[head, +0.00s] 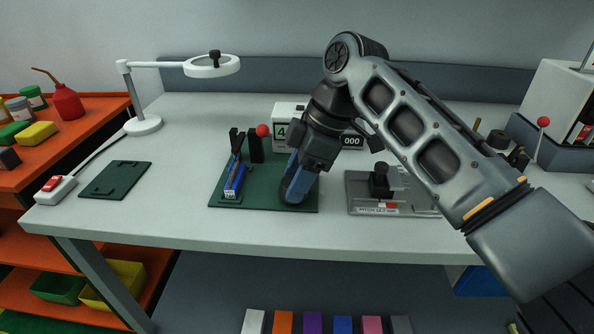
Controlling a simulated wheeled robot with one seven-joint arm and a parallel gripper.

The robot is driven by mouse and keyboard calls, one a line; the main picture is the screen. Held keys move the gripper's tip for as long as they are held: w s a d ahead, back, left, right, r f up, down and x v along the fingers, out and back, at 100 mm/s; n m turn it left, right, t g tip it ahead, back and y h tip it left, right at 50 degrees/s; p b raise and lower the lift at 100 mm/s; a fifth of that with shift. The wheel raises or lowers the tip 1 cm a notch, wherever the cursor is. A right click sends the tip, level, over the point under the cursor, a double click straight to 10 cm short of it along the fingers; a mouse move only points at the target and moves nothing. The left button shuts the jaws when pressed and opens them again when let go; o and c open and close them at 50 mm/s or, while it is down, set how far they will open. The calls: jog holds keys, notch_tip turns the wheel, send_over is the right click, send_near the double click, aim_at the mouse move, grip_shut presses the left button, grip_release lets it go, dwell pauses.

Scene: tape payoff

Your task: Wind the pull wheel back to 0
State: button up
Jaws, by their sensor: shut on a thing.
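A green base board (223,190) lies near the front middle of the bench. A white counter box (290,110) stands behind it. A digit 4 shows at its left and 000 at its right; my wrist hides the middle. My gripper (297,190) reaches down over the right part of the board, with a blue-sided, dark-edged piece at its lower end. It is shut at the pull wheel's place; the wheel is mostly hidden and its reading cannot be seen. A blue part (234,182) and a dark post with a red ball (263,130) stand left of my gripper.
A grey plate with a dark clamp (380,182) is to the right, partly under my arm. A flat green tray (115,180), a red-button switch (55,187) and a magnifier lamp (143,124) are to the left. The bench's front strip is clear.

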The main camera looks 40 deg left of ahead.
jog(key=n+h, duration=0.1)
jog(key=n, duration=0.1)
jog(key=shift+a+f+n+g, duration=0.1)
jog(key=shift+f+n+g, duration=0.05)
jog(key=shift+n+g, duration=0.25)
jog(key=shift+w+n+g+h+b, duration=0.15)
jog(key=shift+n+h+b, duration=0.3)
jog(key=shift+n, duration=0.55)
jog(key=shift+s+n+g+h+b, duration=0.2)
jog(key=shift+n+b, duration=0.35)
jog(key=shift+n, duration=0.45)
jog(key=o, duration=1)
jog(key=shift+w, duration=0.2)
jog(key=shift+v, duration=3.95)
jog(key=shift+s+a, duration=0.1)
jog(key=shift+a, duration=0.05)
